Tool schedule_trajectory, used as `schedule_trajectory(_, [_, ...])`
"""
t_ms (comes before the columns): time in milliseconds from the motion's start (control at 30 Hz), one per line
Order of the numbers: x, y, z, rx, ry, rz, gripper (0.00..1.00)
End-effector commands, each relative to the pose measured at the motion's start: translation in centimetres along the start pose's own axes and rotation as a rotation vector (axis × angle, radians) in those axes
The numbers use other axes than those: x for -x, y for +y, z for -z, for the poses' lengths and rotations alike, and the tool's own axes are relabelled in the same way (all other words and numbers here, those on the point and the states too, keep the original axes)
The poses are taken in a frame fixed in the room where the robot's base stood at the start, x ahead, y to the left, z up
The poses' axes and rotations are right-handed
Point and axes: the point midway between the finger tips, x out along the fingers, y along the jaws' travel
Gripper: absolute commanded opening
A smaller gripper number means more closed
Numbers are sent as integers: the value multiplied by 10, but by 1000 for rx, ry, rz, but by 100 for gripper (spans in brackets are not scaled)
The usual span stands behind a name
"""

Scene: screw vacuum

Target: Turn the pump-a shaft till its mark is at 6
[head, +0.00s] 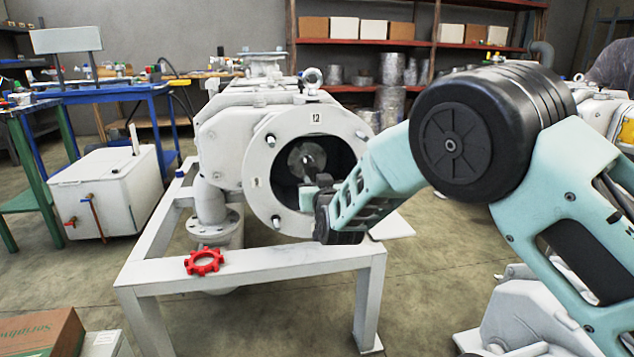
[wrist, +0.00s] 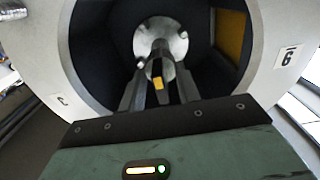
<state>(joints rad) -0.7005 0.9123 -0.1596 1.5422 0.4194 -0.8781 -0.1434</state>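The white pump (head: 240,125) has a round flange with a dark bore; the number 12 is at its top in the head view. Inside the bore is a metal hub (head: 305,160), also in the wrist view (wrist: 163,38), with a thin shaft (wrist: 160,60) coming toward me. A small yellow patch (wrist: 157,83) shows on the shaft's near part, possibly the mark. My gripper (wrist: 160,75) reaches into the bore, one finger on each side of the shaft, with a seeming gap. The 6 label (wrist: 289,56) is at the wrist view's right; the left label is unreadable.
The pump stands on a grey frame (head: 250,268) with a red handwheel (head: 204,262) on its front.

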Motion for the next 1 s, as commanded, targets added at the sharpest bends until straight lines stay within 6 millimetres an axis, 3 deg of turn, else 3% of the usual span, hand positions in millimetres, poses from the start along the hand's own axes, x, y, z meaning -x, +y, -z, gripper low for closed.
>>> schedule_trajectory(167, [2, 0, 1, 0, 1, 0, 33])
schedule_trajectory(367, [23, 0, 3, 1, -1, 0, 33])
schedule_trajectory(800, [124, 0, 2, 1, -3, 2, 33])
schedule_trajectory(1000, [158, 0, 1, 1, -2, 0, 33])
